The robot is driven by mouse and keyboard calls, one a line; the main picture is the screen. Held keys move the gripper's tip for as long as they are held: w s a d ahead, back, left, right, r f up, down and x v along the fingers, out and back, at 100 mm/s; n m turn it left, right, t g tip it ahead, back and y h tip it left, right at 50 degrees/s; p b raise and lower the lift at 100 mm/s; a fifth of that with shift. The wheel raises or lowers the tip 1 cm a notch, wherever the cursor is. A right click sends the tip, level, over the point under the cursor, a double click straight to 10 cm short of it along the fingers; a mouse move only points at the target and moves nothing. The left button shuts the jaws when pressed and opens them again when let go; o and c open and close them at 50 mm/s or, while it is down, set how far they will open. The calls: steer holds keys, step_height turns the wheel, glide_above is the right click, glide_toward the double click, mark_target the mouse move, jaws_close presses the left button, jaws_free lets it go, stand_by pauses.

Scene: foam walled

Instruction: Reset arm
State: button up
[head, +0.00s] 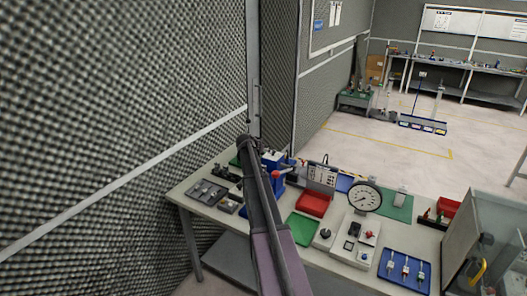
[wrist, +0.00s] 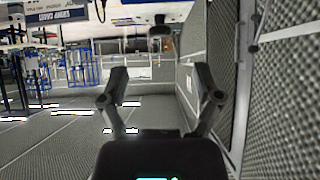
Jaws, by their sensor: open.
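In the wrist view my gripper (wrist: 162,100) is open, its two dark fingers spread apart with nothing between them. Past the fingers I see the room's floor and a foam-covered wall, so the gripper is in free space. In the head view my arm rises through the middle of the picture, in front of the workbench (head: 338,268) and the foam wall. My gripper's fingers cannot be made out in the head view. The arm hides part of the bench's left half.
The bench holds a red tray (head: 313,204), a green tray (head: 302,228), a round dial gauge (head: 365,197) and a blue tray (head: 405,271). A clear-sided cabinet (head: 485,240) stands at the right. The foam wall (head: 120,110) is close on the left. Open floor (head: 400,150) lies beyond.

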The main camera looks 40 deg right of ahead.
stand_by(0.5)
steer(key=s+a+f+n+y+b, duration=0.1)
steer(key=s+a+f+n, duration=0.15)
steer(key=a, duration=0.65)
steer(key=s+a+f+n+y+b, duration=0.1)
steer(key=s+a+f+y+b, duration=0.2)
steer(key=a, duration=0.6)
steer(key=s+a+f+n+g+y+b, duration=0.1)
steer(key=s+a+f+n+y, duration=0.1)
steer(key=s+a, duration=0.6)
steer(key=s+a+f+n+g+y+b, duration=0.1)
steer(key=s+a+f+n, duration=0.3)
steer(key=s+a, duration=0.4)
steer(key=s+a+f+n+g+y+b, duration=0.1)
steer(key=s+a, duration=0.8)
steer(key=a, duration=0.9)
step_height(320, 180, down, 3)
steer(key=n+g+y, duration=0.1)
steer(key=n, duration=0.2)
steer(key=shift+a+r+y+b, duration=0.2)
steer(key=shift+a+y+b, duration=0.1)
steer(key=shift+y, duration=0.1)
